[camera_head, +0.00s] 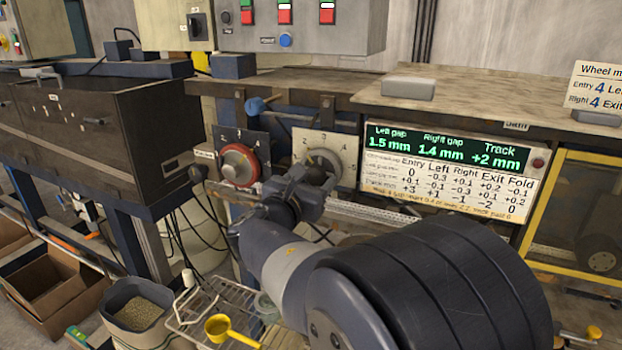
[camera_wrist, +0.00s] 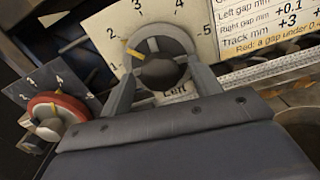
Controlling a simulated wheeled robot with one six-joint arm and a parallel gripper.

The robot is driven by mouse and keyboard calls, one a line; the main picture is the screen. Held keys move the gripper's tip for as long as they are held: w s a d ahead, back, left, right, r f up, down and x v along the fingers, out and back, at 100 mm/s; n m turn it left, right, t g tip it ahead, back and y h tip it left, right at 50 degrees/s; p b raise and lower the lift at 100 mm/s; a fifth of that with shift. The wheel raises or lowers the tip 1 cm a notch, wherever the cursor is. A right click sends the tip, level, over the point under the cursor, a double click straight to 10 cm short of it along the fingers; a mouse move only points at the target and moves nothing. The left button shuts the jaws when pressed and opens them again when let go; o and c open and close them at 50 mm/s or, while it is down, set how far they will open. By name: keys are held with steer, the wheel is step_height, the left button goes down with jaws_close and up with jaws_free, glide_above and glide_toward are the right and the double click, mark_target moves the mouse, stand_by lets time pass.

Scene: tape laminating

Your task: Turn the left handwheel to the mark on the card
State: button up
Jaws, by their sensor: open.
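The left handwheel (camera_wrist: 160,45) is a grey wheel with a dark hub and a yellow pointer, on a cream dial plate (camera_wrist: 100,28) numbered 1 to 5. The label below it appears to read "Left". The yellow pointer is at the upper left, near 2. My gripper (camera_wrist: 160,70) is open, with one finger on each side of the hub; I cannot tell whether they touch it. In the head view my gripper (camera_head: 312,184) partly covers the wheel. The card (camera_head: 598,82) at the right edge reads "Entry 4" and "Right 4"; the value for Left is cut off.
A red-rimmed handwheel (camera_head: 239,165) is close on the left, and also shows in the wrist view (camera_wrist: 56,112). A display panel (camera_head: 450,165) stands to the right, showing gaps 1.5 mm and 1.4 mm, track +2 mm. A wire rack (camera_head: 215,305) with a yellow scoop (camera_head: 222,328) is below.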

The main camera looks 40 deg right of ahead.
steer(key=c, duration=1)
steer(key=shift+b, duration=0.4)
steer(key=m+b, duration=0.1)
steer(key=b, duration=0.1)
steer(key=m+b, duration=0.2)
steer(key=b, duration=0.1)
steer(key=shift+f+m, duration=0.3)
steer(key=m+b, duration=0.3)
steer(key=b, duration=0.2)
steer(key=shift+m, duration=0.3)
steer(key=m+b, duration=0.4)
steer(key=b, duration=0.1)
steer(key=m+b, duration=0.4)
steer(key=shift+r, duration=0.25)
steer(key=shift+m+b, duration=0.35)
steer(key=shift+m, duration=0.05)
